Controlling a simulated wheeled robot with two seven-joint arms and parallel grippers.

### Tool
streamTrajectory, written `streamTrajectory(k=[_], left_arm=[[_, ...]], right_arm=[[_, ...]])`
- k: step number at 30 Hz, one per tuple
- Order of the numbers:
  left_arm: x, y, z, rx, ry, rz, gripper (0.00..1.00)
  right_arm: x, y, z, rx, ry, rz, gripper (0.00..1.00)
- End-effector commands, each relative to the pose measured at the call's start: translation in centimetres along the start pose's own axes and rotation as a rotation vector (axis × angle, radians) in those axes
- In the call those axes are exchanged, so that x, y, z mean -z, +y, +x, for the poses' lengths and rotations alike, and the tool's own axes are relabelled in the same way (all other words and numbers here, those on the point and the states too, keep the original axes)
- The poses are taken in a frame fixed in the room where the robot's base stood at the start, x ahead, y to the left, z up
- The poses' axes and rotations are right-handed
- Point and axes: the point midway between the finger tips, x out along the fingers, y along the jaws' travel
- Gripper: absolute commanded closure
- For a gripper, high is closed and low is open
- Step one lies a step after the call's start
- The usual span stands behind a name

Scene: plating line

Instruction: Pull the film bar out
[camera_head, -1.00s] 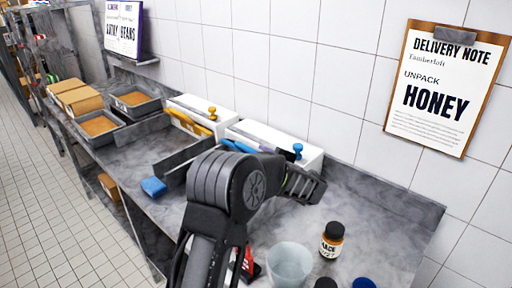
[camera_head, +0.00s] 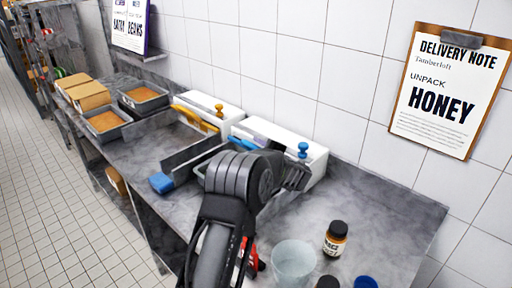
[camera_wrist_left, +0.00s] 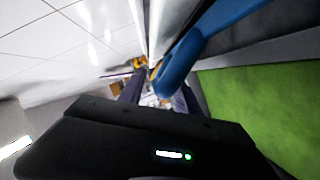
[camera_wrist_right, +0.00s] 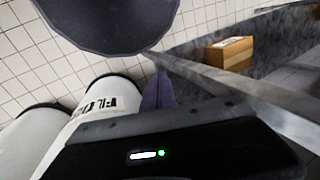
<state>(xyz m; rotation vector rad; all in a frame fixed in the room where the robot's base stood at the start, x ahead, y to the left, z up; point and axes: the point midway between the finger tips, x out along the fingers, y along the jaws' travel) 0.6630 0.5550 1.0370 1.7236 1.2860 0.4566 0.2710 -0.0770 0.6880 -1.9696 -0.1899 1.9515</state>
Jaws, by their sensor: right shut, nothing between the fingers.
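The blue film bar (camera_head: 241,143) lies along the front of a white dispenser box (camera_head: 312,160) with a blue knob, against the wall. My left arm's dark wrist covers part of this box and the bar's near end. In the left wrist view the blue bar (camera_wrist_left: 190,58) runs close ahead of my left gripper (camera_wrist_left: 157,97), whose fingers stand apart. It overlaps the right finger in the picture; I cannot tell if they touch. My right gripper (camera_wrist_right: 158,92) is shut and empty, below the counter edge in the right wrist view. It does not show clearly in the head view.
A second white box with a yellow bar (camera_head: 195,118) stands farther left. A blue sponge (camera_head: 161,183), filled trays (camera_head: 106,121) and brown boxes (camera_head: 88,97) lie along the counter. A cup (camera_head: 293,263) and a brown jar (camera_head: 336,238) stand at the front right.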

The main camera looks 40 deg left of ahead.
Motion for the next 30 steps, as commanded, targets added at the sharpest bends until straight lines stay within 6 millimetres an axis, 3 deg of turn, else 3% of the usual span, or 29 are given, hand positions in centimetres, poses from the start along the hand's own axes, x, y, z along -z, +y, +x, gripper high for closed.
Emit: streamTrajectory(k=[6,21,30], left_arm=[[-0.04,-0.01,0.01,0.000,0.000,0.000,0.60],[-0.04,-0.01,-0.03,0.000,0.000,0.000,1.00],[-0.05,-0.02,-0.03,0.000,0.000,0.000,1.00]], right_arm=[[0.00,0.02,0.03,0.000,0.000,0.000,1.00],[0.01,0.00,0.02,0.000,0.000,0.000,1.00],[0.01,0.00,0.02,0.000,0.000,0.000,1.00]])
